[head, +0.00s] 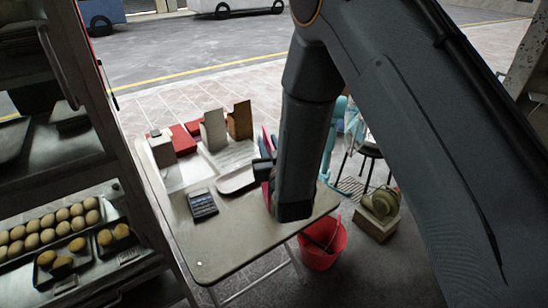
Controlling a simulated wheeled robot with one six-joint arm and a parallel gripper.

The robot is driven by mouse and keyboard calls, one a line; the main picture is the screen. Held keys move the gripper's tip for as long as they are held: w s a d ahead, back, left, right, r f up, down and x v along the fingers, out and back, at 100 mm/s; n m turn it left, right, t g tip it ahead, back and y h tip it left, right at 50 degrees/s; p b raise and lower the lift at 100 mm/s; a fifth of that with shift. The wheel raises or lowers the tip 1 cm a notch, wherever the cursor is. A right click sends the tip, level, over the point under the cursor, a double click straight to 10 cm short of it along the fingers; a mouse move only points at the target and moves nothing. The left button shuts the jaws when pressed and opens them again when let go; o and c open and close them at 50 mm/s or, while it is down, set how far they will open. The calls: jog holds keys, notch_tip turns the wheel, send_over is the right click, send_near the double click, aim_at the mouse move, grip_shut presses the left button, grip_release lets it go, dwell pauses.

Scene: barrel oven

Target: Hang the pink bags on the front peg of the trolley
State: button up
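A pink-red flat thing (268,143), possibly the pink bags, shows as a narrow strip beside my arm, over the right part of the folding table. My gripper (262,169) shows only as a small dark part at the left edge of my forearm, against the pink strip. My arm hides the rest of both. I cannot tell whether the fingers are closed on the pink thing. A turquoise frame (334,137) stands behind my arm, right of the table; I cannot tell whether it is the trolley. No peg can be made out.
The table (237,239) holds a calculator (202,204), a white tray (237,181), boxes and upright cards. A red bucket (322,243) and a crate (376,222) stand on the floor to the right. A rack with trays of buns (52,222) fills the left. The table's front is clear.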

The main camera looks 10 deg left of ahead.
jog(key=b+v, duration=0.2)
jog(key=v, duration=0.7)
jog(key=shift+s+d, duration=0.2)
jog(key=shift+s, duration=0.05)
jog(key=w+d+f+m+g+h, duration=0.1)
jog(key=d+f+m+g+h, duration=0.15)
jog(key=d, duration=0.55)
jog(key=w+d+f+m+g+h, duration=0.1)
jog(key=d+f+g+h, duration=0.2)
jog(key=d, duration=0.6)
jog(key=s+d+r+m+g+h, duration=0.1)
jog(key=s+d+g, duration=0.4)
jog(key=s+d, duration=0.3)
jog(key=s+d+r+m+g+h, duration=0.1)
jog(key=s+d+g, duration=0.3)
jog(key=s+d, duration=0.4)
jog(key=shift+s+d+r+g, duration=0.3)
jog(key=shift+s+r, duration=0.25)
jog(key=shift+r, duration=0.25)
jog(key=shift+a, duration=0.1)
